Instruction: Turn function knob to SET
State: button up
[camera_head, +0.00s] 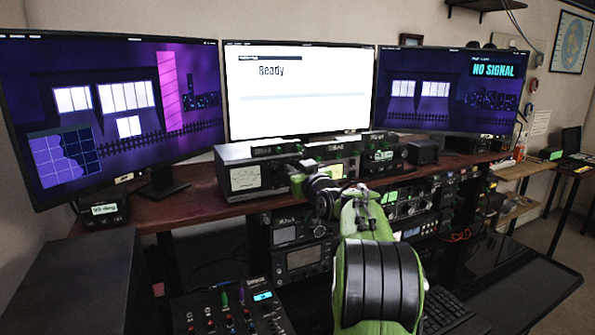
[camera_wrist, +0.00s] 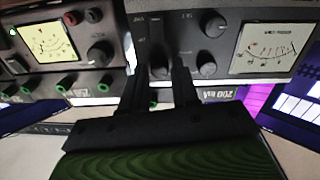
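The tuner (camera_head: 250,178) is a dark box with a lit meter, standing on the shelf below the middle screen. In the wrist view its dark front panel (camera_wrist: 186,45) appears upside down, with a white meter (camera_wrist: 276,47) and several black knobs. One knob (camera_wrist: 213,24) and another knob (camera_wrist: 207,66) show to the right of my fingers. My gripper (camera_wrist: 163,76) is at the panel with its two black fingers apart. A dark knob shape shows between or just behind the fingertips; contact cannot be told. The panel labels are too small to read, so I cannot tell which knob is set to what.
A second unit with a yellowish meter (camera_wrist: 46,42) stands beside it. Three monitors stand behind, the middle screen (camera_head: 298,90) reading "Ready". Radio gear (camera_head: 303,258) fills the rack below the shelf. A small mixer (camera_head: 232,308) and a keyboard (camera_head: 445,308) lie in front.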

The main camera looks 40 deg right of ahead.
grip_shut()
jog(key=shift+m, duration=0.4)
jog(key=m+p, duration=0.1)
jog(key=m, duration=0.2)
jog(key=shift+m+p, duration=0.7)
jog(key=shift+m, duration=1.1)
jog(key=shift+o, duration=2.1)
grip_release()
